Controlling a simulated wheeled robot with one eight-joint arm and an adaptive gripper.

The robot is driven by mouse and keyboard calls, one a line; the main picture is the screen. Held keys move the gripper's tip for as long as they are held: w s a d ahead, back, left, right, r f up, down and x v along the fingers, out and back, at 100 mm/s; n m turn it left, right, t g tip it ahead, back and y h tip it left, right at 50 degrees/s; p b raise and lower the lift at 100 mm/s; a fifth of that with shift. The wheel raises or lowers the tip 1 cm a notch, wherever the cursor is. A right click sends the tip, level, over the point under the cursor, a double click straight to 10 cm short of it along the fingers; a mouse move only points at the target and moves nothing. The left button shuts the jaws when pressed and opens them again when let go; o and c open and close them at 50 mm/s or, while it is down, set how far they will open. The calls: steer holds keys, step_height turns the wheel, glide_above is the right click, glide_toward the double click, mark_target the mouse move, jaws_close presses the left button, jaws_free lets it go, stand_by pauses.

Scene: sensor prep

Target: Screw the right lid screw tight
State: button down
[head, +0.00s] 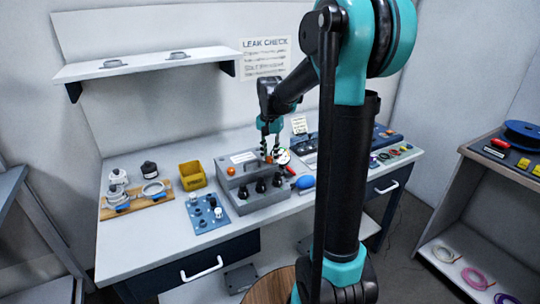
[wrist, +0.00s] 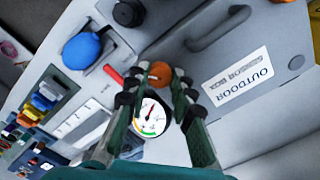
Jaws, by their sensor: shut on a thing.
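The grey sensor box (head: 262,200) stands on the white bench in the head view, and its lid with a handle and the label "OUTDOOR SENSOR BOX" fills the upper right of the wrist view (wrist: 240,45). The right lid screw is an orange knob (wrist: 160,72) at the lid's edge, also partly visible in the head view (head: 269,159). My gripper (wrist: 161,78) is shut on this knob, one finger on each side. The left lid screw (head: 231,171), another orange knob, sits at the lid's other end. The screw's thread is hidden.
A round gauge (wrist: 150,115) shows behind my fingers, with a red-handled part (wrist: 113,75) and a blue bulb (wrist: 82,50) beside the box. A yellow bin (head: 192,176), a blue plate with small parts (head: 207,214) and a wooden board (head: 136,204) lie left of it.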

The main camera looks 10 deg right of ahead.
mark_target(270, 158)
steer(key=m, duration=0.4)
steer(key=shift+m, duration=1.8)
steer(key=c, duration=1.3)
jaws_free()
step_height(270, 158, up, 12)
